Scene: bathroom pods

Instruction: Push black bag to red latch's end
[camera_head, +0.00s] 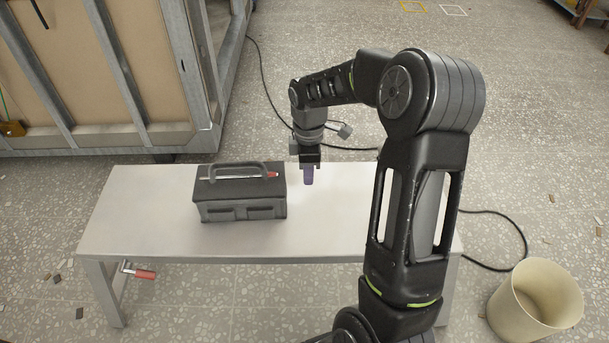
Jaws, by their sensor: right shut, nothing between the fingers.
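The black bag (240,207) is a boxy case with a grey carry handle on top. It stands upright on the grey bench (140,225), left of the bench's middle. The red latch (144,274) sticks out below the bench top at its left end. My right gripper (308,177) is shut and empty, pointing down just right of the bag, with a small gap between them in this view. My left gripper is out of view.
A slim tool with a red end lies on top of the bag. A cream bin (535,300) stands on the floor at the lower right. A metal-framed wall panel (95,60) rises behind the bench at left. The bench top left of the bag is clear.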

